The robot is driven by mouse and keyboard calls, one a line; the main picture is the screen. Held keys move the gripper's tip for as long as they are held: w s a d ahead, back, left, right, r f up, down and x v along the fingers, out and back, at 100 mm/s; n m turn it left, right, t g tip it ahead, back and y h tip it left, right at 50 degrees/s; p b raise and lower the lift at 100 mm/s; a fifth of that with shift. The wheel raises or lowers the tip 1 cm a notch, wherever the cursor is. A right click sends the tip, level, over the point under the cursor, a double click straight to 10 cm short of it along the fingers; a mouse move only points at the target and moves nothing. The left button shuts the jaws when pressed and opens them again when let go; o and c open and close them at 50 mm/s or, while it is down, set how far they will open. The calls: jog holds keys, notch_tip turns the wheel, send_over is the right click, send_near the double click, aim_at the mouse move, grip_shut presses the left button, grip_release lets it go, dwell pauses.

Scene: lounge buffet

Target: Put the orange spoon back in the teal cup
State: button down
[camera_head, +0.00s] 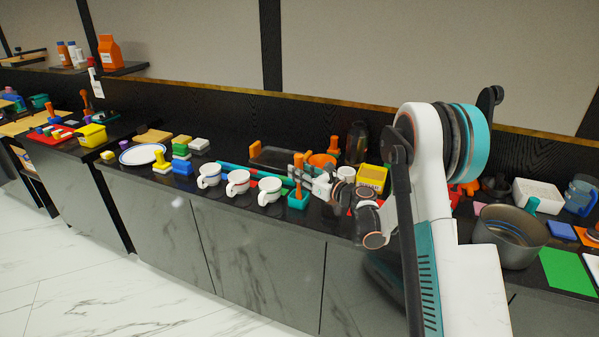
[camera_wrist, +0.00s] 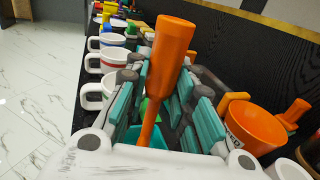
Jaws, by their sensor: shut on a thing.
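My gripper (camera_head: 308,175) is shut on the orange spoon (camera_head: 298,185). The spoon is upright, with its thick end up and its thin end down. The teal cup (camera_head: 298,201) stands on the counter directly below, and the spoon's lower end appears at or inside its mouth. In the wrist view the orange spoon (camera_wrist: 173,45) rises between the teal-padded fingers of my gripper (camera_wrist: 157,103). Part of the teal cup (camera_wrist: 156,140) shows beneath it. The fingers and wrist hide most of the cup there, so the depth of the spoon's tip cannot be told.
Several white mugs (camera_head: 238,184) stand left of the teal cup. An orange bowl (camera_wrist: 255,128) is close on the gripper's other side. A yellow box (camera_head: 371,178) and a grey pot (camera_head: 510,236) are farther right. The counter's front edge is near the cup.

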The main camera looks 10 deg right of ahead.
aim_at(299, 156)
jog(key=shift+f, duration=0.55)
jog(key=c, duration=1.3)
grip_release()
jog(key=shift+r, duration=0.1)
notch_tip(299, 156, up, 10)
jog(key=shift+f, duration=0.1)
jog(key=o, duration=1.2)
